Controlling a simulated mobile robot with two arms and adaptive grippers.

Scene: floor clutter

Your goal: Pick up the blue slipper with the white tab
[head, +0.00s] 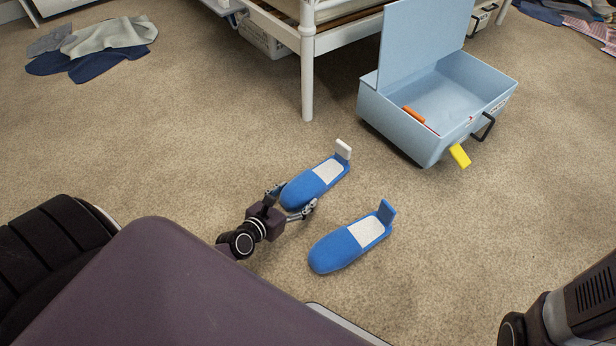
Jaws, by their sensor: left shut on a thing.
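The blue slipper with the white tab (303,188) is in the middle of the head view, its white tab standing up at the far right end. My left gripper (293,202) is at the slipper's near, rounded end, with a finger on each side of it, shut on it. I cannot tell whether the slipper is clear of the floor. A second blue slipper (338,251) with a blue tab lies on the carpet to the right and nearer, apart from the gripper. Part of my right arm shows at the lower right, but its gripper is out of view.
An open light blue box (400,122) stands at the upper right, with an orange item (413,115) inside and a yellow tag (460,156) at its front. A white bed leg (307,75) stands behind. Clothes (95,48) lie at the upper left. The carpet between is clear.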

